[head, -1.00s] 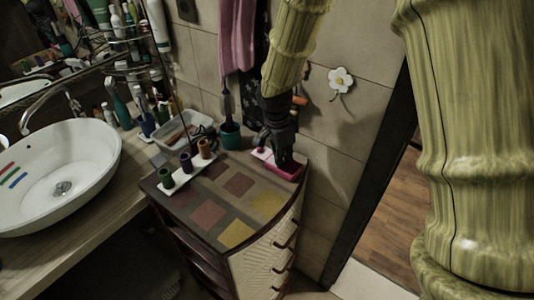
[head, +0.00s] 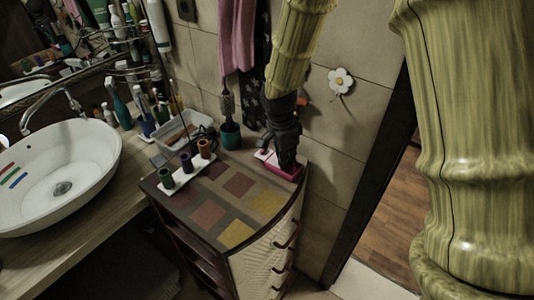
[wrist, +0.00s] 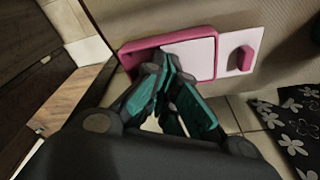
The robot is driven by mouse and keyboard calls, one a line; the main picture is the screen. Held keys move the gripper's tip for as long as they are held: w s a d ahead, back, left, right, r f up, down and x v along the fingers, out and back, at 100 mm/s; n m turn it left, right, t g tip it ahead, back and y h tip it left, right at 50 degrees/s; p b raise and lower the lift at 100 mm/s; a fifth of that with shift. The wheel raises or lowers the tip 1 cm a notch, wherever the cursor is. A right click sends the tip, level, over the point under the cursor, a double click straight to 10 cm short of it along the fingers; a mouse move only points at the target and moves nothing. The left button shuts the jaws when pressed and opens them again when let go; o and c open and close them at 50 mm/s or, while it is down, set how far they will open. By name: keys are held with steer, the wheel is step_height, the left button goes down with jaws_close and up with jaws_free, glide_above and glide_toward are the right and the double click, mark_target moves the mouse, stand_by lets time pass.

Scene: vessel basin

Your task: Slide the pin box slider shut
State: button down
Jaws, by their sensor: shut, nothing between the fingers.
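The slider also shows at the box's left in the head view (head: 262,155). My gripper (wrist: 163,62) is shut and empty, its fingertips at the box near the slider's left edge, away from the handle. I cannot tell whether they touch. The fingers hide part of the box.
A white rack with several coloured spools (head: 187,170) stands left of the box. A teal cup with a brush (head: 230,135) and a clear tray (head: 185,130) stand behind. The tiled wall is close behind my gripper. The patterned cabinet top (head: 215,212) is clear in front.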

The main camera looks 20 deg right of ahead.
steer(key=shift+s+d, duration=0.75)
steer(key=shift+s, duration=0.25)
stand_by(0.9)
step_height(320, 180, up, 7)
steer(key=p, duration=0.6)
stand_by(0.6)
steer(key=shift+d, duration=0.1)
stand_by(0.4)
